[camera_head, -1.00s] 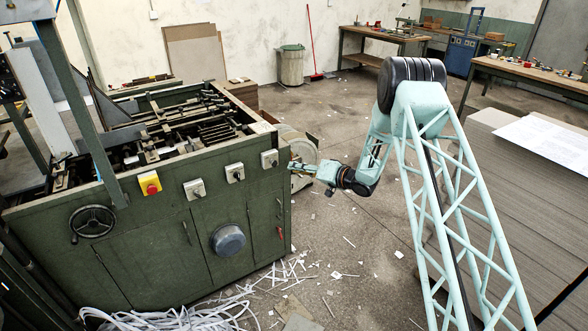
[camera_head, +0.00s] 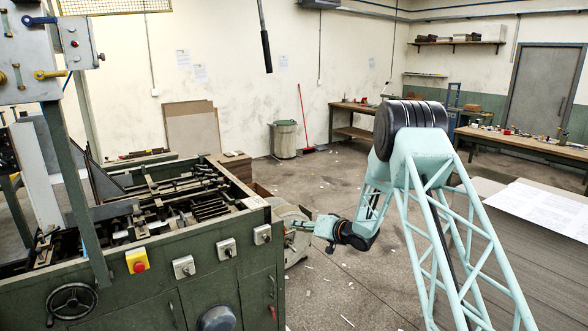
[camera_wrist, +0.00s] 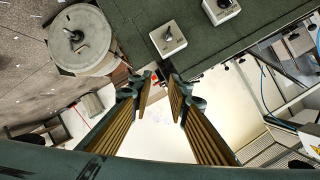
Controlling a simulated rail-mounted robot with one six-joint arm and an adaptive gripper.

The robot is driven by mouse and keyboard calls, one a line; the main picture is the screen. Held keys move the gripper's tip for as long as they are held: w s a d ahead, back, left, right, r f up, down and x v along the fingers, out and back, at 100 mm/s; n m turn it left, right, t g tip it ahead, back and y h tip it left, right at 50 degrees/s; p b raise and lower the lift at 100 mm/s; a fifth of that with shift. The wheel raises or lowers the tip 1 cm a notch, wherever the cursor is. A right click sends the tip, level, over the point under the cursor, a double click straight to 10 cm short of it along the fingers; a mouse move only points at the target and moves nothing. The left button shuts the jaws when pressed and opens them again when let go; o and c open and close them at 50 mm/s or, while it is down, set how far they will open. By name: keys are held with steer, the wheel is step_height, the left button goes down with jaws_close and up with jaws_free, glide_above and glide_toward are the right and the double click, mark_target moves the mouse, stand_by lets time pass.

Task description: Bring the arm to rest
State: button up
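My light-blue lattice arm reaches in from the right in the head view. My gripper (camera_head: 297,224) points left, close to the right corner of the green machine (camera_head: 210,275); whether it touches cannot be told from here.
A grey round drum (camera_wrist: 80,38) sits beside the machine. At right, a paper-topped stack (camera_head: 540,208) stands near my arm. A bin (camera_head: 283,138) and workbench (camera_head: 352,125) stand at the back wall. The middle floor is open, with paper scraps.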

steer(key=s+d+r+t+h, duration=0.1)
steer(key=s+d+r+h, duration=0.2)
steer(key=d+r, duration=0.5)
steer(key=s+d+r+h, duration=0.2)
steer(key=d+r, duration=0.1)
steer(key=r, duration=0.9)
steer(key=s+d+r+m+g+h, duration=0.1)
steer(key=s+d+r+h, duration=0.1)
steer(key=s+d+r, duration=0.5)
steer(key=s+d+r+h, duration=0.15)
steer(key=s+r, duration=0.35)
steer(key=s, duration=0.5)
steer(key=s+d+r+g+h, duration=0.1)
steer(key=s+d+r+g, duration=0.1)
steer(key=s, duration=1.1)
steer(key=s+d+r+g+h, duration=0.1)
steer(key=s+r, duration=0.2)
steer(key=s, duration=1.1)
steer(key=s+a+f+g, duration=0.1)
steer(key=s+f, duration=0.1)
steer(key=s, duration=1.4)
steer(key=s+a+f+g+y+b, duration=0.1)
steer(key=s+a+f+g, duration=0.1)
steer(key=s, duration=1.3)
steer(key=shift+s+a+f, duration=0.2)
steer(key=shift+s+f, duration=0.1)
steer(key=shift+s, duration=0.05)
steer(key=shift+o, duration=0.2)
